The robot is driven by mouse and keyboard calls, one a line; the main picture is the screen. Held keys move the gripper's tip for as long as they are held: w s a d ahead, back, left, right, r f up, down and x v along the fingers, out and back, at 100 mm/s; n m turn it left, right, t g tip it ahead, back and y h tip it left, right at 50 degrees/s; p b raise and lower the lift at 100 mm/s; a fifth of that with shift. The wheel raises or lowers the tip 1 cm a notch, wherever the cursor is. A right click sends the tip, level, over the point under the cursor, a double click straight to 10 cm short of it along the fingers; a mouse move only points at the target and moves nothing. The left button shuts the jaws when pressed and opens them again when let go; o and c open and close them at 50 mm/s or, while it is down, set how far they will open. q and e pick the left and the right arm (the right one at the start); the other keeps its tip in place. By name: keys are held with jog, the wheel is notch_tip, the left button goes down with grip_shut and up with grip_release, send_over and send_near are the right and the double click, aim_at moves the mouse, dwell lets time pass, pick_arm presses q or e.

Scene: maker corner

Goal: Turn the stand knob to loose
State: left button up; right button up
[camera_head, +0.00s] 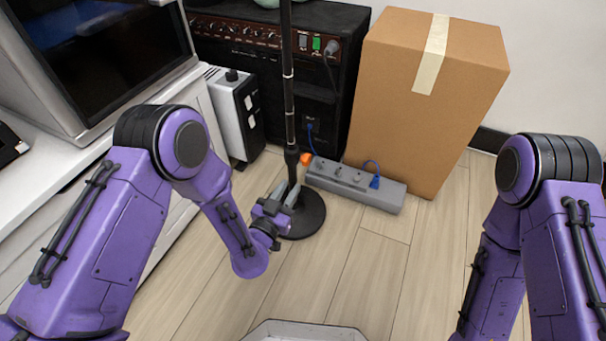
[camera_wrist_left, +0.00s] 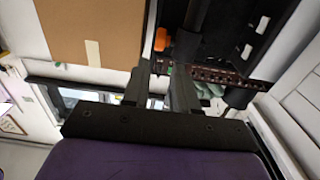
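The black stand (camera_head: 290,95) is an upright pole on a round base (camera_head: 308,222) on the floor. Its orange knob (camera_head: 306,158) sticks out to the right, low on the pole. My left gripper (camera_head: 283,193) is just below and left of the knob, close to the pole. In the left wrist view the fingers (camera_wrist_left: 161,66) are apart with nothing between them. The knob (camera_wrist_left: 162,40) shows just beyond the fingertips, roughly in line with the gap. I cannot tell if a finger touches the pole. My right gripper is out of view; only the right arm shows.
A cardboard box (camera_head: 425,110) and a black amplifier (camera_head: 255,45) stand behind. A white cabinet (camera_head: 205,95) is at left. The wood floor in front right is clear.

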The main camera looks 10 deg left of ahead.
aim_at(304, 163)
pick_arm(q)
jog(key=b+x, duration=0.2)
jog(key=x, duration=0.3)
jog(key=shift+w+d+f, duration=0.1)
jog(key=shift+w, duration=0.15)
jog(key=b+x, duration=0.1)
jog(key=x, duration=0.3)
jog(key=shift+w, duration=0.2)
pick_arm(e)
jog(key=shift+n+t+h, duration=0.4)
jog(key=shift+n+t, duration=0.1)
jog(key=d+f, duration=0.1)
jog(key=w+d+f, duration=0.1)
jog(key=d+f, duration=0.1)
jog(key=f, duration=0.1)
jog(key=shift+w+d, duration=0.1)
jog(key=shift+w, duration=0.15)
pick_arm(q)
jog(key=shift+c, duration=0.3)
grip_shut()
